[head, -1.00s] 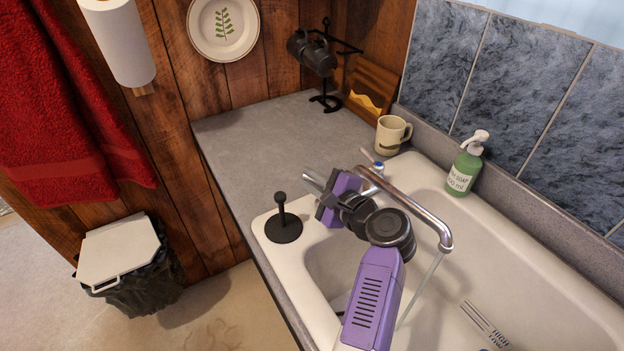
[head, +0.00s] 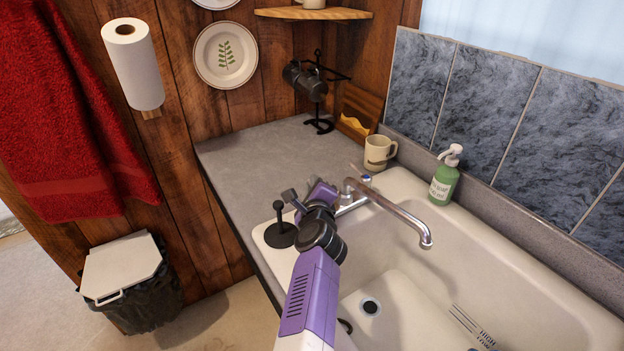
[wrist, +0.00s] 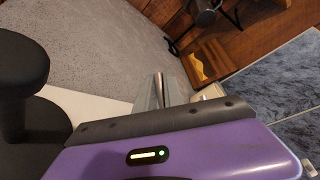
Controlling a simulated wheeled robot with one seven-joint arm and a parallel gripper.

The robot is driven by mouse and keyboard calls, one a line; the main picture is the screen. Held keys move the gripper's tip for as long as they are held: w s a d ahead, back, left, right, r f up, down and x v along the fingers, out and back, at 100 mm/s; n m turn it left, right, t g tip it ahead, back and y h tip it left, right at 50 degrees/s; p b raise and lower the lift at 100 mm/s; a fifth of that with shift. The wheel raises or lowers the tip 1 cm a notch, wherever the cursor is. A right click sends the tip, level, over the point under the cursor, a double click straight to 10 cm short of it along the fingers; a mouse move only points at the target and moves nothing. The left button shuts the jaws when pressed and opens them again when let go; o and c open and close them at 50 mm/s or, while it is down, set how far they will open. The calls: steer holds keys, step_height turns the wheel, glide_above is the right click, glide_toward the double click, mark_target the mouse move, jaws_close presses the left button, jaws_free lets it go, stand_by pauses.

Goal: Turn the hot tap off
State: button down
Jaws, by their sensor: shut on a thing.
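The chrome tap spout (head: 400,219) rises at the back left of the sink (head: 500,262) and points out over the basin. No water stream shows below its end. A blue-marked knob (head: 366,180) sits behind the spout's base. My gripper (head: 318,192) is at the left end of the tap, shut on the hot tap handle, which it mostly hides in the head view. In the wrist view a shiny metal bar (wrist: 159,86) stands between grey finger-like sides, above my purple hand. The exact grip is hidden.
A black plunger-like stopper (head: 280,233) stands on the sink's left corner, close to my gripper. A mug (head: 378,153) and green soap bottle (head: 444,178) stand behind the tap. The grey counter (head: 240,160) is clear at left.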

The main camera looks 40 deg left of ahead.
steer(key=shift+w+f+m+h, duration=0.1)
steer(key=shift+m+h, duration=0.2)
steer(key=c, duration=1.5)
jaws_free()
steer(key=shift+o, duration=0.2)
steer(key=shift+p, duration=0.3)
steer(key=shift+s+d+r+p, duration=0.3)
steer(key=shift+s+d+p, duration=0.05)
steer(key=shift+s+p, duration=0.15)
steer(key=shift+f+p+v, duration=0.2)
steer(key=shift+p+v, duration=1.05)
steer(key=shift+v, duration=2)
steer(key=shift+s+d, duration=0.1)
steer(key=shift+d, duration=0.05)
